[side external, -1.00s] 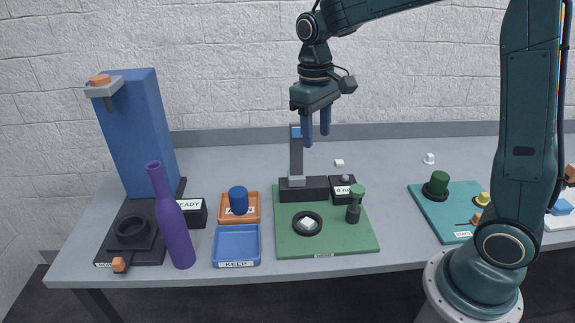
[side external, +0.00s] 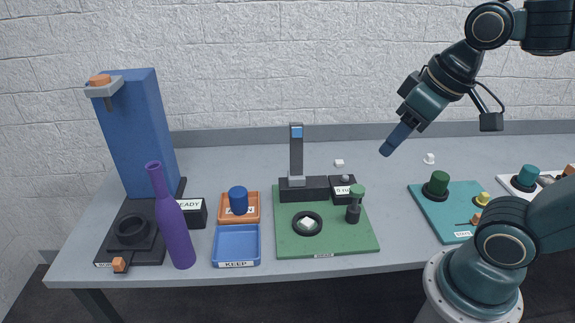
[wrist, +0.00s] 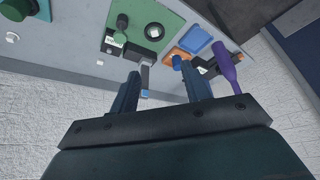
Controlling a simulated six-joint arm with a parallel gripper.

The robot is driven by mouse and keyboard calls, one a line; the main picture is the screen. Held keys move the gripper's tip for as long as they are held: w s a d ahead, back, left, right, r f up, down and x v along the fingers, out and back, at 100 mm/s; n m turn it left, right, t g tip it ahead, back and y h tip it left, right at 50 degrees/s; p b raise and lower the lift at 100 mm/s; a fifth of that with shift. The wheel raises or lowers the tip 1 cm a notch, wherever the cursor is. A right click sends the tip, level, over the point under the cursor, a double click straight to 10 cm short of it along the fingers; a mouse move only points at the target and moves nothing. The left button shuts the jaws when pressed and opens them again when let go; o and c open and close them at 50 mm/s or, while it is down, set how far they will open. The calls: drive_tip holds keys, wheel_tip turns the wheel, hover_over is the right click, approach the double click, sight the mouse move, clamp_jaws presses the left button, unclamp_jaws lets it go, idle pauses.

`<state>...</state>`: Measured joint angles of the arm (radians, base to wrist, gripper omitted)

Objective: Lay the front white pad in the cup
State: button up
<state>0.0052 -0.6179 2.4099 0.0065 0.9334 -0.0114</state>
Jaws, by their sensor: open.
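A small white pad (side external: 308,222) lies inside the round black cup (side external: 319,230) on the green board. The cup with the white inside it also shows in the wrist view (wrist: 155,31). Two more small white pieces rest on the grey table behind the boards, one near the middle (side external: 339,162) and one further right (side external: 429,158). My gripper (side external: 386,151) is tilted in the air above the table, right of the green board and away from the cup. In the wrist view its two fingers (wrist: 160,74) are apart with nothing held between them.
Left are blue (side external: 236,231) and orange trays, a purple bottle (side external: 174,225) and a tall blue block (side external: 140,130). A teal board (side external: 428,212) stands right.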

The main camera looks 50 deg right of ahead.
drive_tip(key=shift+s+a+f+t, duration=0.1)
drive_tip(key=shift+s+f+t, duration=0.1)
drive_tip(key=shift+s, duration=0.45)
drive_tip(key=shift+s+f+t, duration=0.2)
drive_tip(key=shift+s, duration=0.45)
